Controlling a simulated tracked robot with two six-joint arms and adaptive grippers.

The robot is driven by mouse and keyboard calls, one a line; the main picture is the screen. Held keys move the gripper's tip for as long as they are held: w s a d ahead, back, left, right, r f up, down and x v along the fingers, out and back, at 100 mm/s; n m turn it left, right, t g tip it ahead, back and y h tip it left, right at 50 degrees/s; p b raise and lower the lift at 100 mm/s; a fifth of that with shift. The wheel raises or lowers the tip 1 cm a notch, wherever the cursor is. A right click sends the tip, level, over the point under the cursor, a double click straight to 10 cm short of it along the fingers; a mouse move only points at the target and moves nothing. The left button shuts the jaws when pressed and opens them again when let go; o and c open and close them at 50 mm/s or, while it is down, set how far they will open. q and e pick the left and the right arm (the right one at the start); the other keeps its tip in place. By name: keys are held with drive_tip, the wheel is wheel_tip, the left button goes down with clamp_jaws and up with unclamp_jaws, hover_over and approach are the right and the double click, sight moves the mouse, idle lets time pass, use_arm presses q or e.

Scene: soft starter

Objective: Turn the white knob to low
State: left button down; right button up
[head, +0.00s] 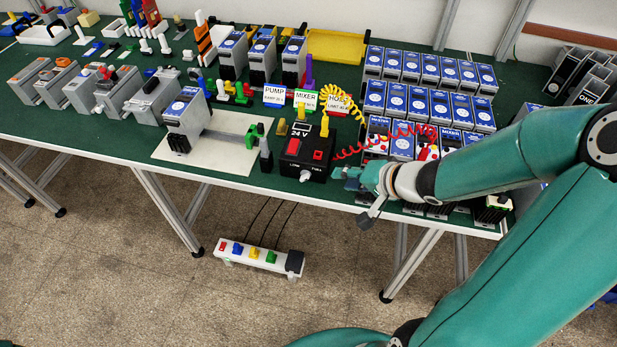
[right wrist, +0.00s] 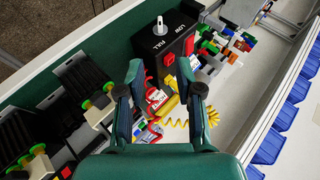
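The white knob (right wrist: 160,28) sits on the front face of a black box (right wrist: 172,42), between the marks LOW and FULL, in the right wrist view. In the head view the black box (head: 292,151), marked 24 V, stands at the table's front edge; the knob (head: 304,175) shows as a small white spot low on its front. My right gripper (head: 353,195) is just right of the box at the table edge. In the right wrist view its fingers (right wrist: 160,70) are apart with nothing held between them, and the knob lies beyond them, untouched. My left gripper is not in view.
Rows of blue-and-white modules (head: 412,95) stand behind my right gripper. A grey module on a white plate (head: 223,155) is left of the box. A power strip (head: 258,259) lies below.

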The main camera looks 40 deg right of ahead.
sight(308, 178)
drive_tip(key=b+x, duration=0.7)
drive_tip(key=x, duration=0.7)
drive_tip(key=shift+f, duration=0.1)
drive_tip(key=shift+w+f, duration=0.2)
drive_tip(key=shift+w, duration=0.15)
